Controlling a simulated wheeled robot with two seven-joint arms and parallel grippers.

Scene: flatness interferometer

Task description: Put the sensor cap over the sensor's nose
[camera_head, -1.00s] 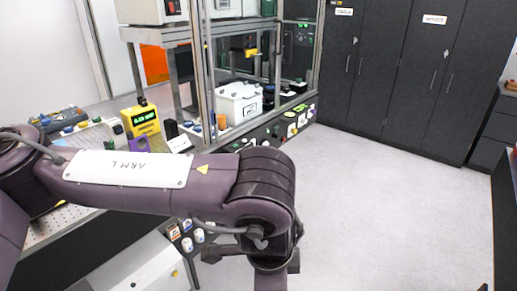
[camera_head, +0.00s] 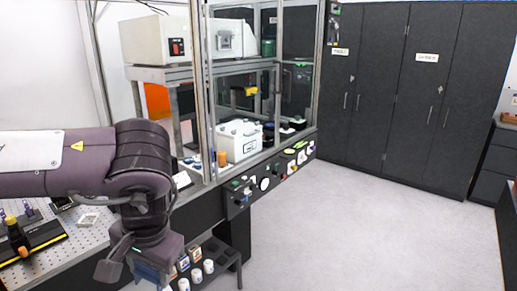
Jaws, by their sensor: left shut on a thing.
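My left arm comes in from the left, and its gripper (camera_head: 130,262) points down at the lower left, over the front edge of the bench. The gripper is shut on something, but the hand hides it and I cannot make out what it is. I cannot pick out the sensor cap or the sensor's nose with certainty. My right gripper is out of view.
A framed glass enclosure holds a white box (camera_head: 238,143) and an orange cylinder (camera_head: 222,159). A perforated bench top (camera_head: 88,240) lies at left, with a black and yellow fixture (camera_head: 30,243). Small white jars (camera_head: 196,276) stand on a low shelf. Floor at right is clear.

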